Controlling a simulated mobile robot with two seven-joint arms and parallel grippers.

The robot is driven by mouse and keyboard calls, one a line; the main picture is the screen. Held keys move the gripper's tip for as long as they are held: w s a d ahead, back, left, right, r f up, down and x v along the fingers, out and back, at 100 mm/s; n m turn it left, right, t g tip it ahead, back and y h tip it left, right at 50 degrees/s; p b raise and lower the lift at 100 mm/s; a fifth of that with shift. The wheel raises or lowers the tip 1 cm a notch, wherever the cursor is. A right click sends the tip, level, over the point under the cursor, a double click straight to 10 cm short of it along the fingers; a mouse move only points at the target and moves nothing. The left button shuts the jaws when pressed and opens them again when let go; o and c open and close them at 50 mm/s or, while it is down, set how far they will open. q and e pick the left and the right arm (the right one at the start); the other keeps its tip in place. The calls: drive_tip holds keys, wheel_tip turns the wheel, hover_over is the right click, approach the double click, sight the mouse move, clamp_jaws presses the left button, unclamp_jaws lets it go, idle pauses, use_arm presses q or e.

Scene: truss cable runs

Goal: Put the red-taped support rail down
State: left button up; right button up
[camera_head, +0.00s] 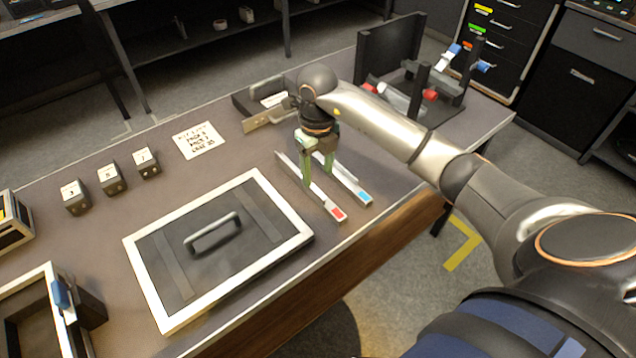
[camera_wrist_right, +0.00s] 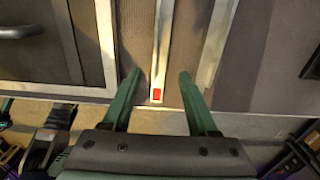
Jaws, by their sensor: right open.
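The red-taped support rail (camera_head: 325,200) lies on the table, a thin pale bar with a red patch at its near end. It also shows in the right wrist view (camera_wrist_right: 159,60), between the two green fingers and apart from both. My right gripper (camera_head: 318,170) is open above it; in the right wrist view its fingertips (camera_wrist_right: 160,73) are spread wide. A blue-taped rail (camera_head: 352,187) lies just to the right, roughly parallel. The gripper partly hides the far ends of both rails in the head view. My left gripper is not in view.
A dark stand with red and blue clamps (camera_head: 425,85) is at the back right. Numbered blocks (camera_head: 110,178) and a paper note (camera_head: 199,140) lie at the left. The table's front edge is close.

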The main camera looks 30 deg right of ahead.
wheel_tip(320, 180, up, 6)
drive_tip(key=shift+f, duration=0.1)
idle(0.6)
